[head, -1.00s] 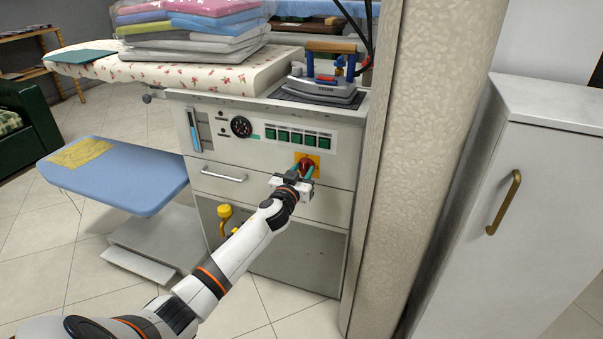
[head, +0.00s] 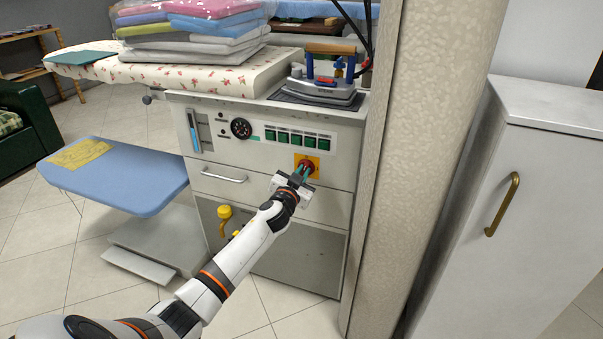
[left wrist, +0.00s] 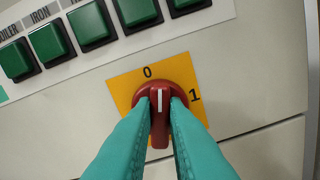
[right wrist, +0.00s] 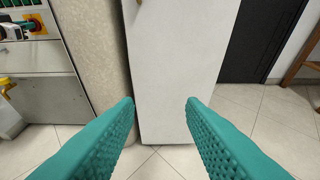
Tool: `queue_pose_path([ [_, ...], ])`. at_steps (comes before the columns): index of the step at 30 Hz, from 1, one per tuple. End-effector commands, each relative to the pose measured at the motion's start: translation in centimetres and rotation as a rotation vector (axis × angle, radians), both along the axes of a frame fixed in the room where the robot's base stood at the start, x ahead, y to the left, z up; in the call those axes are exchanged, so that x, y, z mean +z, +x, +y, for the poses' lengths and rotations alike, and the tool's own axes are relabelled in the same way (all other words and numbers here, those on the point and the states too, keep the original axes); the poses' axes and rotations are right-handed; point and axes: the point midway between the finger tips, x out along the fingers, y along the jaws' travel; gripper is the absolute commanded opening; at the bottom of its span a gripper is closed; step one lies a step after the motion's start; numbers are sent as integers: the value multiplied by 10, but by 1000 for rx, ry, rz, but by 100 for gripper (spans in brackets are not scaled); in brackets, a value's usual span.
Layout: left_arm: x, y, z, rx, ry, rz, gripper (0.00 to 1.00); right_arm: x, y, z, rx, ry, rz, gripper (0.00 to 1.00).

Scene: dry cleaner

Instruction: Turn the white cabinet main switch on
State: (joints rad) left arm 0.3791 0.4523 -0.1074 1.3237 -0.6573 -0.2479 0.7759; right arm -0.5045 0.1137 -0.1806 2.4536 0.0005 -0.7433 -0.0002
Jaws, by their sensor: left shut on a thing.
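The main switch is a red rotary knob (left wrist: 161,86) on a yellow plate (left wrist: 124,92) marked 0 and 1. In the head view the plate (head: 315,161) is on the white cabinet's (head: 265,161) front, below the green buttons. My left gripper (left wrist: 160,103) is shut on the knob, one teal finger on each side. In the left wrist view the knob's white line points straight up, slightly right of the 0, between 0 and 1 and nearer 0. In the head view my left gripper (head: 304,169) covers part of the knob. My right gripper (right wrist: 160,103) is open and empty.
A row of green buttons (head: 297,138) sits just above the switch. An iron (head: 322,80) stands on the cabinet top. A beige pillar (head: 425,130) and a white cupboard (head: 500,200) with a brass handle are to the right. Tiled floor in front is free.

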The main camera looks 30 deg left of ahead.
Motion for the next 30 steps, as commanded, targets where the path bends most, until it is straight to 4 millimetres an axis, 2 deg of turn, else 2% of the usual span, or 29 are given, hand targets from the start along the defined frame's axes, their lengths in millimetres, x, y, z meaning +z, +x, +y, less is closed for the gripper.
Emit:
queue_pose_path([
  [15,-2,0,-2,0,476,117,0,-19,-14,-7,-11,-35,146,36],
  [30,-4,1,-3,-1,926,224,0,-29,-22,-11,-17,-52,220,36],
])
